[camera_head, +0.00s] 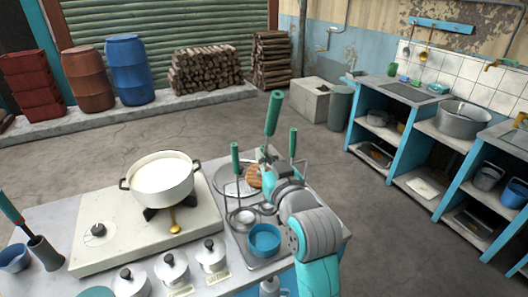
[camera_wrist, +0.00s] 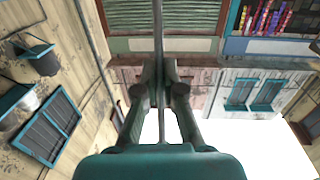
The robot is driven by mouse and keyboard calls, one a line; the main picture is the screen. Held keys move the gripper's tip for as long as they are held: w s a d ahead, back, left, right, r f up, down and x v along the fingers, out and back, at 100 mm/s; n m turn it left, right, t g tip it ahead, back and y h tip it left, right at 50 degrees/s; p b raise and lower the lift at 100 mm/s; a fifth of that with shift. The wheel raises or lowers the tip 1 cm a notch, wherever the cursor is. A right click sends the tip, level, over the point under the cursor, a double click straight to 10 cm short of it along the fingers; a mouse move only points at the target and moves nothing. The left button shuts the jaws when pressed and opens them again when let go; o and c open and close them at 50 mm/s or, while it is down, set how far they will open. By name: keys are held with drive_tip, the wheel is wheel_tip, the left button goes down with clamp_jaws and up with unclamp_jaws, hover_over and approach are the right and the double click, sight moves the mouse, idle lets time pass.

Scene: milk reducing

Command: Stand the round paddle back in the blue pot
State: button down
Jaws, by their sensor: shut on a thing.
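My gripper (camera_head: 266,158) is above the right side of the work table. It is shut on a thin rod, which runs between the fingertips in the wrist view (camera_wrist: 159,70). In the head view a green handle (camera_head: 272,113) rises upright from the gripper. A round brown disc (camera_head: 255,177) shows just below the gripper, partly hidden; it looks like the round paddle's head, but its link to the handle is unclear. A small blue pot (camera_head: 265,235) stands in front of the gripper; another blue pot (camera_head: 14,258) stands at the far left.
A white pot of milk (camera_head: 162,178) stands on the stove (camera_head: 95,255) to the left. Two green-handled tools (camera_head: 235,160) (camera_head: 293,143) stand close around the gripper. Several lidded white cans (camera_head: 172,268) line the front. A grey holder (camera_head: 45,253) holds another handled tool.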

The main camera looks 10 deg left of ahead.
wheel_tip(320, 180, down, 8)
drive_tip(key=shift+r, duration=0.2)
idle(0.7)
drive_tip(key=shift+d, duration=0.1)
drive_tip(key=c, duration=1.2)
unclamp_jaws()
drive_tip(key=shift+f, duration=0.1)
drive_tip(key=shift+s, duration=0.1)
drive_tip(key=shift+v, duration=3.9)
drive_tip(key=shift+s+d, duration=0.1)
drive_tip(key=shift+v, duration=4.4)
